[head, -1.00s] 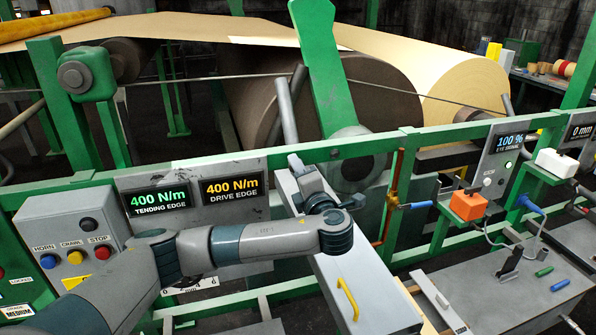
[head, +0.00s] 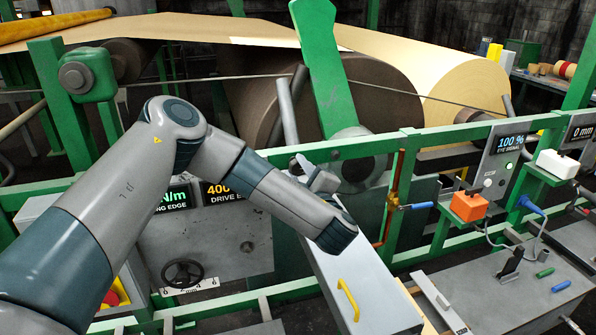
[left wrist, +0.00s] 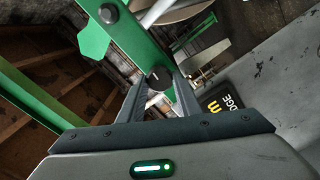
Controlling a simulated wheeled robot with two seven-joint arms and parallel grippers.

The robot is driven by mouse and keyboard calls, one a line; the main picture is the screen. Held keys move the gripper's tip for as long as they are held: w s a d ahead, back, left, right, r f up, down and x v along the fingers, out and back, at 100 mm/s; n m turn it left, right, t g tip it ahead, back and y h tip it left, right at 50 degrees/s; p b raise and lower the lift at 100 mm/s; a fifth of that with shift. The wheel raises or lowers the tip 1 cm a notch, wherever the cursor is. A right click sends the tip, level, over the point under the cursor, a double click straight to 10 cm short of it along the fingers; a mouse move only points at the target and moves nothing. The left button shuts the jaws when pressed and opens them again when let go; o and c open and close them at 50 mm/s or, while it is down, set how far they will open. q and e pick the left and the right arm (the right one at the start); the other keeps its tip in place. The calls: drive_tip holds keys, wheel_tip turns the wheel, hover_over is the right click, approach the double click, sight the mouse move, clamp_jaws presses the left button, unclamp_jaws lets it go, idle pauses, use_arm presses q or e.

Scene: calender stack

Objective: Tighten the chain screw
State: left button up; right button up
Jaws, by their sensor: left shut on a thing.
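My left gripper (head: 308,172) is at the green rail, above the upper end of the long grey box. In the left wrist view its two fingers (left wrist: 160,84) are closed around a dark, round screw head (left wrist: 158,76) with a light mark on it. This looks like the chain screw; it sits by a green bar, and its shaft and any chain are hidden. In the head view my wrist and fingers hide the screw. My right gripper is not in view.
The grey tension panel (head: 215,240) is partly covered by my left arm, with a black handwheel (head: 182,274) below. The long grey box (head: 365,285) has a yellow handle (head: 347,298). An orange box (head: 468,206) and a blue-handled valve (head: 416,206) are to the right.

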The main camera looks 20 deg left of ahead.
use_arm(q)
drive_tip(key=shift+d+m, duration=0.1)
drive_tip(key=shift+m, duration=1.2)
drive_tip(key=shift+f, duration=0.15)
drive_tip(key=o, duration=1)
drive_tip(key=shift+o, duration=0.2)
drive_tip(key=shift+s+d+b, duration=0.25)
drive_tip(key=shift+s+b, duration=0.1)
drive_tip(key=b+v, duration=0.7)
drive_tip(key=v, duration=0.9)
drive_tip(key=shift+s+d+b, duration=0.2)
drive_tip(key=shift+b, duration=0.15)
